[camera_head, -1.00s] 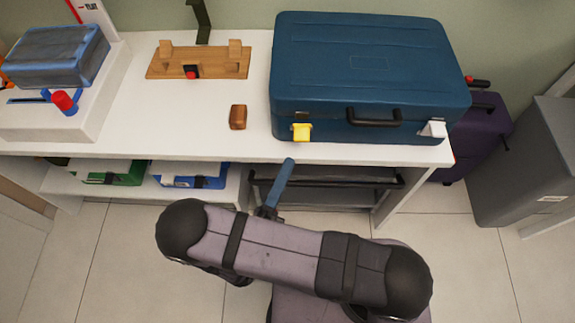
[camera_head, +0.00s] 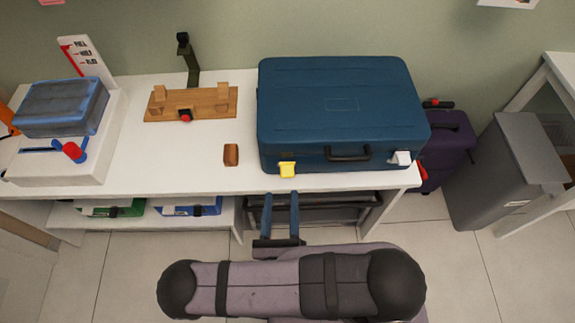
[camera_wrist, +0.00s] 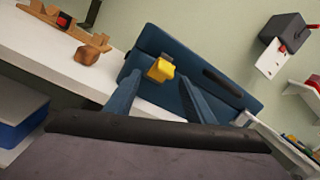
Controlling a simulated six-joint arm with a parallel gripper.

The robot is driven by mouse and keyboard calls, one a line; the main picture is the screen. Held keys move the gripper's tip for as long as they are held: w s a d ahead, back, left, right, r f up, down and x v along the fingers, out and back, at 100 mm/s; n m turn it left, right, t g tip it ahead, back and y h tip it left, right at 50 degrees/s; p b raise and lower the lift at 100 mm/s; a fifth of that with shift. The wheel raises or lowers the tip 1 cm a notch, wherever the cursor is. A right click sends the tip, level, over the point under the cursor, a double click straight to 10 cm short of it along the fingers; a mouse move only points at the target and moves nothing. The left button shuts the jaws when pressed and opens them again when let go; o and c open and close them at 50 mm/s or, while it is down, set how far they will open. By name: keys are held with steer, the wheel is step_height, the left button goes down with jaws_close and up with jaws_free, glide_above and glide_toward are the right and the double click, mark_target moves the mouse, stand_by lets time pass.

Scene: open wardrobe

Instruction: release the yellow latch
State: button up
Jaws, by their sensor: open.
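A closed blue suitcase (camera_head: 340,110) lies on the white shelf. The yellow latch (camera_head: 287,170) is on the left of its front face; it also shows in the wrist view (camera_wrist: 160,70). A white latch (camera_head: 400,158) sits at the right of the same face, with a dark handle (camera_head: 347,154) between them. My gripper (camera_head: 281,200) is open, its two blue fingers pointing toward the suitcase, just in front of and below the yellow latch. In the wrist view the latch shows beyond and between the fingertips (camera_wrist: 160,92), apart from them.
A small brown block (camera_head: 231,155) lies left of the suitcase on the white shelf (camera_head: 180,172). A wooden stand (camera_head: 190,103) and a blue-lidded box (camera_head: 62,106) are farther left. A purple suitcase (camera_head: 440,148) and grey bin (camera_head: 508,172) stand right.

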mark_target(288, 177)
steer(key=shift+s+d+r+m+g+y+p, duration=0.1)
steer(key=shift+d+r+m+g+y+p, duration=0.2)
steer(key=shift+m+p, duration=0.35)
steer(key=shift+s+d+r+m+g+y+p, duration=0.15)
steer(key=shift+d+m+y+p, duration=0.15)
steer(key=shift+m+p, duration=0.3)
steer(key=shift+s+d+r+m+g+y+p, duration=0.15)
steer(key=shift+d+m+g+y+p, duration=0.2)
steer(key=shift+m+p, duration=0.3)
steer(key=shift+w, duration=0.2)
steer(key=shift+w+d+p, duration=0.15)
steer(key=shift+w+p, duration=0.75)
steer(key=shift+w, duration=1.45)
steer(key=shift+w+p, duration=0.35)
steer(key=shift+w, duration=0.8)
